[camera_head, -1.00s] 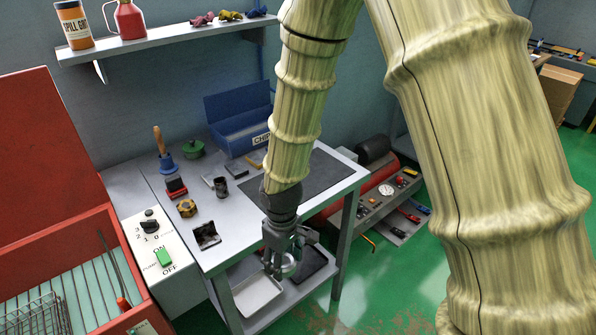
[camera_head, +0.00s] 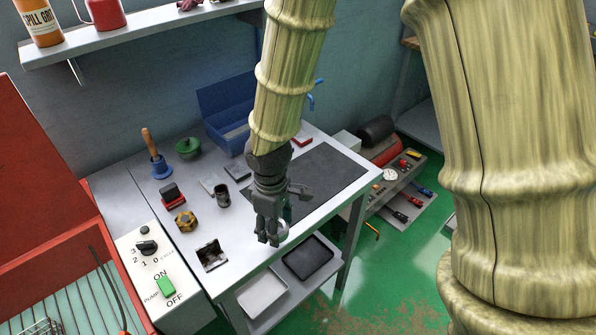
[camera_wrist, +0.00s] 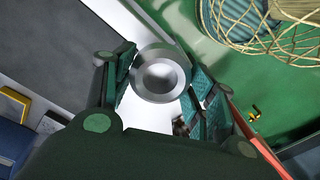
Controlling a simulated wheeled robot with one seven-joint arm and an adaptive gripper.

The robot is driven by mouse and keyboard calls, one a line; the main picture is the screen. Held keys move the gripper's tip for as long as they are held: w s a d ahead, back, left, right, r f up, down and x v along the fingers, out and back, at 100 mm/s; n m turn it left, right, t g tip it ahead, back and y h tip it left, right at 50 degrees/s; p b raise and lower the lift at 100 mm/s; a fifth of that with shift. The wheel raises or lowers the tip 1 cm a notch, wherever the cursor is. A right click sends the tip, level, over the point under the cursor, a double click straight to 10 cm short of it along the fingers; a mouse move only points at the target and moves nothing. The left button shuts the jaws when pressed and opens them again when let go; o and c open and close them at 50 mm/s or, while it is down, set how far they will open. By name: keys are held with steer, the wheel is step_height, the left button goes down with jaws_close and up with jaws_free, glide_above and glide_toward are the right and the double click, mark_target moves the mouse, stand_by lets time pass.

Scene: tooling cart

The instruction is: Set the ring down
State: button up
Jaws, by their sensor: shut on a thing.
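The ring (camera_wrist: 160,52) is a thick grey metal band with a round hole. It sits between the green-padded fingers of my gripper (camera_wrist: 160,80) in the wrist view, with the pale cart top and green floor behind it. In the head view my gripper (camera_head: 271,234) points down by the front edge of the cart top (camera_head: 236,242), and only a bit of the ring (camera_head: 283,231) shows beside the fingers. I cannot tell how high the ring is above the surface.
A dark mat (camera_head: 325,178) covers the right of the cart top. A white tray (camera_head: 262,302) and black tray (camera_head: 307,258) lie on the lower shelf.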

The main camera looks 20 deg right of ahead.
steer(key=w+d+p, duration=0.1)
steer(key=w+d, duration=0.1)
steer(key=w, duration=0.3)
steer(key=w+d+p, duration=0.2)
steer(key=w, duration=0.3)
steer(key=w+d+f+p, duration=0.1)
steer(key=w+d, duration=0.1)
steer(key=w, duration=0.2)
steer(key=shift+w+d+f+p, duration=0.1)
steer(key=shift+w+p, duration=0.3)
steer(key=shift+s+f+p, duration=0.1)
steer(key=shift+f+p, duration=0.2)
steer(key=shift+f, duration=0.2)
steer(key=shift+f+p, duration=0.45)
steer(key=shift+f, duration=0.8)
steer(key=shift+f, duration=0.15)
steer(key=o, duration=1.4)
steer(key=shift+c, duration=0.2)
step_height(320, 180, up, 12)
steer(key=b, duration=0.3)
